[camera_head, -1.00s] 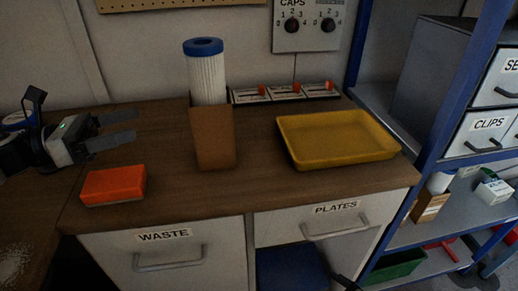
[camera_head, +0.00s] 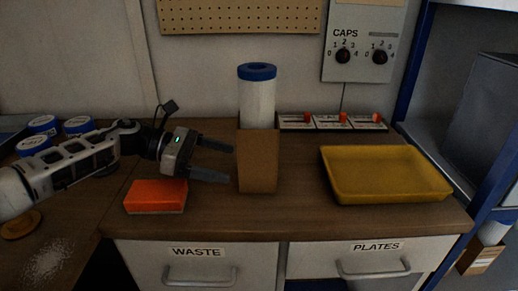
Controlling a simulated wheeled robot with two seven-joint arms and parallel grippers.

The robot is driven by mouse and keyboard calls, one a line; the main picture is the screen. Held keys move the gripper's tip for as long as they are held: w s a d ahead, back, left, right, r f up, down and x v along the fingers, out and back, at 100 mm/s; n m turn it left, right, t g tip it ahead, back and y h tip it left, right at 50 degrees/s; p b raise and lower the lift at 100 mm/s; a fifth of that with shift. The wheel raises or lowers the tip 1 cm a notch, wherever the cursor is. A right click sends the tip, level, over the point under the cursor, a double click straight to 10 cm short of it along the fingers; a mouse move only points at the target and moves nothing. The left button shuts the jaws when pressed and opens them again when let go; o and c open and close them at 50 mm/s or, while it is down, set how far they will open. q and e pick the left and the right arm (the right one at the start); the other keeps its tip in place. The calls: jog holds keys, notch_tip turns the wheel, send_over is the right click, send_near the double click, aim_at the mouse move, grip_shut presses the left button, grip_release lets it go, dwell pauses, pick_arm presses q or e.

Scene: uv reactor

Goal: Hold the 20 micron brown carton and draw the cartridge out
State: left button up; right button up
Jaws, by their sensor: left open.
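The brown carton (camera_head: 258,162) stands upright on the wooden counter. A white cartridge (camera_head: 258,103) with a blue ring cap stands upright in it, its upper part showing above the carton's rim and its lower part hidden inside. The 20 micron marking cannot be read in this view. My left gripper (camera_head: 232,164) is open and empty, its two fingers pointing right toward the carton's left side. The fingertips are close to the carton, with the carton not between them. My right gripper is not in view.
An orange sponge-like block (camera_head: 156,196) lies below my left gripper. A yellow tray (camera_head: 386,175) stands right of the carton. A switch panel (camera_head: 333,121) with red levers sits behind. Blue-lidded jars (camera_head: 43,124) stand at the left. Counter between carton and tray is clear.

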aim_at(253, 168)
pick_arm(q)
jog(key=b+x, duration=0.1)
jog(key=x, duration=0.5)
jog(key=shift+f, duration=0.15)
jog(key=shift+d+b, duration=0.35)
jog(key=shift+d, duration=0.35)
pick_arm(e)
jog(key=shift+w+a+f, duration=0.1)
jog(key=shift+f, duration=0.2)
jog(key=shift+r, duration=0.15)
